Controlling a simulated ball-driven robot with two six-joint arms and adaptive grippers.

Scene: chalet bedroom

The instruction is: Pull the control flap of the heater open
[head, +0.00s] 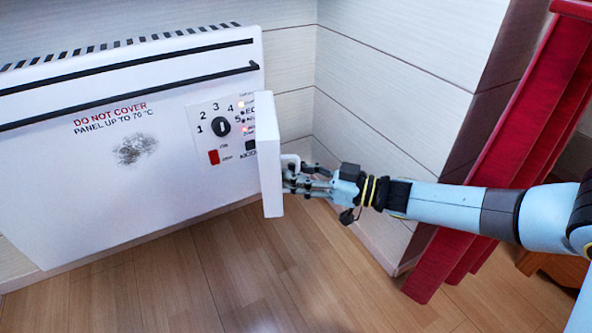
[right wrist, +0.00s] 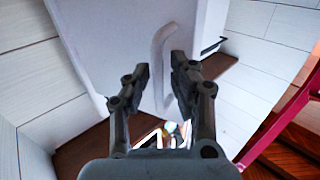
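The white heater (head: 60,190) is on the wall at the left of the head view. Its control flap (head: 268,160) stands out from the heater's right end, seen nearly edge-on. The control panel (head: 201,117) with its black dial (head: 221,126) and red switch is uncovered. My right gripper (head: 290,177) is at the flap's outer side, by its white handle. In the right wrist view the handle (right wrist: 158,72) on the flap (right wrist: 112,32) lies between the fingers (right wrist: 160,72), which stand apart with small gaps beside it. My left gripper is not in view.
White panelled walls meet in a corner behind the gripper. The wooden floor (head: 240,275) below the heater is clear. A wooden piece (head: 555,268) stands at the lower right.

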